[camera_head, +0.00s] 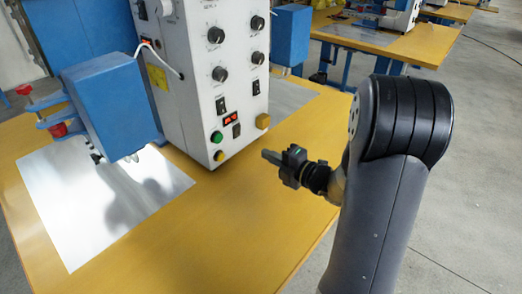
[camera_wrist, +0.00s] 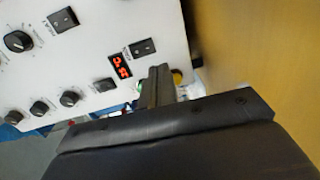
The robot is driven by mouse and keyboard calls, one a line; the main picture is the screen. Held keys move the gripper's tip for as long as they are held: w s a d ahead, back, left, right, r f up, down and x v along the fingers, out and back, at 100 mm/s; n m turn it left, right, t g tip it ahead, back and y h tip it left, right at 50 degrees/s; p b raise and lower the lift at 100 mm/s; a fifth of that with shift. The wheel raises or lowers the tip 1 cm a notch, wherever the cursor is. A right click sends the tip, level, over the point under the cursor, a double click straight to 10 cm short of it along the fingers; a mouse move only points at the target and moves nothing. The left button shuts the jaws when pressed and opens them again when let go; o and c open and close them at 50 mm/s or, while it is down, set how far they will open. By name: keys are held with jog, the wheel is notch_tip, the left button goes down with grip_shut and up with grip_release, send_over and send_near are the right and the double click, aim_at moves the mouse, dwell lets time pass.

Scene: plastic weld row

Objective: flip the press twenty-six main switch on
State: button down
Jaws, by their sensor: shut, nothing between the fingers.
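The press has a white control panel (camera_head: 225,60) with knobs, rocker switches and a red lit display (camera_head: 231,118). One black rocker switch (camera_head: 220,105) is left of the display and another (camera_head: 256,87) is at the right edge. A small black switch (camera_head: 236,130) is below the display. The wrist view shows rocker switches (camera_wrist: 142,47) and (camera_wrist: 62,20) near the display (camera_wrist: 120,65). Which is the main switch, and its position, I cannot tell. My gripper (camera_head: 268,156) is shut and empty, in front of the panel's lower right, apparently apart from it. Its fingers (camera_wrist: 160,72) partly hide the lower buttons in the wrist view.
A blue press head (camera_head: 115,105) stands left, over a metal sheet (camera_head: 75,215) on the yellow table (camera_head: 225,235). The table front is clear. Other workstations stand behind.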

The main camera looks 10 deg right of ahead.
jog(key=shift+f+v, duration=0.25)
jog(key=shift+v, duration=0.9)
jog(key=shift+f+v, duration=0.25)
jog(key=shift+v, duration=0.95)
jog(key=shift+w, duration=0.1)
